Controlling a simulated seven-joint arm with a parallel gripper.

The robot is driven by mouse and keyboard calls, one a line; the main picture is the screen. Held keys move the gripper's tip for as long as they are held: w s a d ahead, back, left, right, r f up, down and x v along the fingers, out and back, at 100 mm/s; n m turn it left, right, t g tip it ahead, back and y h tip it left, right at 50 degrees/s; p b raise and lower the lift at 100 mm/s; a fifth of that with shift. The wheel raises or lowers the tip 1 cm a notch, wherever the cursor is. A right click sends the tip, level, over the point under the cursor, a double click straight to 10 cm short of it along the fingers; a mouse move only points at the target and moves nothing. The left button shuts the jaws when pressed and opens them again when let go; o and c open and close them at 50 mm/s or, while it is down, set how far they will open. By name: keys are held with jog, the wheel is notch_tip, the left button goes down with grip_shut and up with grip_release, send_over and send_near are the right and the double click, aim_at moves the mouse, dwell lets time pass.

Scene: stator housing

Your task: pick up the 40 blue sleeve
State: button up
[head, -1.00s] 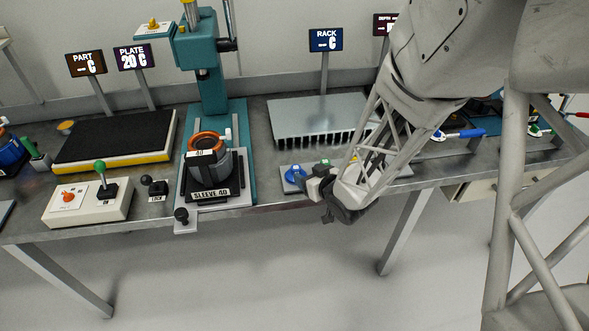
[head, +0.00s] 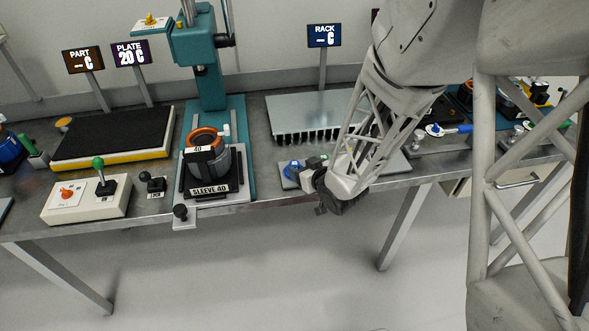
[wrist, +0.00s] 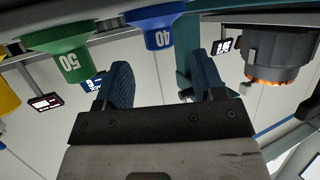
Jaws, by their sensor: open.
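The blue sleeve (wrist: 157,27), marked 40, is at the top of the wrist view, in line with the gap between my fingers and a little beyond their tips. My gripper (wrist: 161,80) is open and empty, with one dark finger on each side of that gap. In the head view the blue sleeve (head: 291,169) is small at the left end of a grey tray (head: 285,183) at the bench's front edge. My gripper (head: 309,178) is just right of it there, its fingers partly hidden.
A green sleeve (wrist: 64,48) marked 50 stands beside the blue one, with a yellow piece (wrist: 6,96) further along. A dark housing (wrist: 280,48) with an orange ring shows right; the teal press (head: 207,75) stands left of the tray. A finned rack (head: 318,112) lies behind.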

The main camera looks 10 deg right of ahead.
aim_at(294, 162)
jog(key=shift+w, duration=0.15)
jog(key=shift+x, duration=2.45)
jog(key=c, duration=1.1)
jog(key=shift+r, duration=0.1)
jog(key=shift+c, duration=0.2)
jog(key=shift+r, duration=1.1)
jog(key=s+d+r, duration=0.1)
jog(key=s+r, duration=0.1)
jog(key=s, duration=1.4)
jog(key=shift+r, duration=0.25)
jog(key=shift+d, duration=0.15)
